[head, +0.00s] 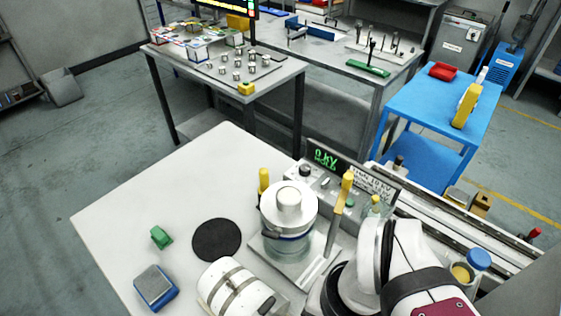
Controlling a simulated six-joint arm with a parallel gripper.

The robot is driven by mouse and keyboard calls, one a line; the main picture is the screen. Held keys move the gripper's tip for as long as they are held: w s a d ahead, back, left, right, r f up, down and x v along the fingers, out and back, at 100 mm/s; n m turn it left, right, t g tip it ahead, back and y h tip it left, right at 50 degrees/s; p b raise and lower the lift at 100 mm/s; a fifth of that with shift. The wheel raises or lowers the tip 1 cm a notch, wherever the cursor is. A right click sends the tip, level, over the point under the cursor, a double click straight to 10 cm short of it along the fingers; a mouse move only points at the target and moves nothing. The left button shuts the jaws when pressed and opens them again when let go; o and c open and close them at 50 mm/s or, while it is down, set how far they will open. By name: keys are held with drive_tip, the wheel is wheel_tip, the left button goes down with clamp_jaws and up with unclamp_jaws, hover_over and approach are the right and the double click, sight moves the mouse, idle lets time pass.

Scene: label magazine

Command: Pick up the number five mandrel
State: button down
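I cannot make out which thing is the number five mandrel, and no number is legible. Several small silver cylinders (236,76) stand on a grey plate on the left back table. Several thin upright pieces (371,47) stand on a pale board on the table behind it. Either group is small and far off. White rounded arm parts (406,252) of mine fill the lower right. My gripper's fingertips do not show, so I cannot tell whether it holds anything.
The near white table (130,206) carries a black disc (217,240), a green piece (160,237), a blue-and-grey block (155,287) and equipment with a green-lit display (325,159). A blue cart (426,107) stands at right. Open floor lies at left.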

idle(0.4)
unclamp_jaws()
wheel_tip(320, 180, up, 12)
drive_tip(key=m+h, duration=0.2)
drive_tip(key=m, duration=0.4)
hover_over(290, 194)
wheel_tip(290, 194, down, 16)
drive_tip(key=shift+r, duration=0.25)
drive_tip(key=shift+f, duration=0.1)
clamp_jaws()
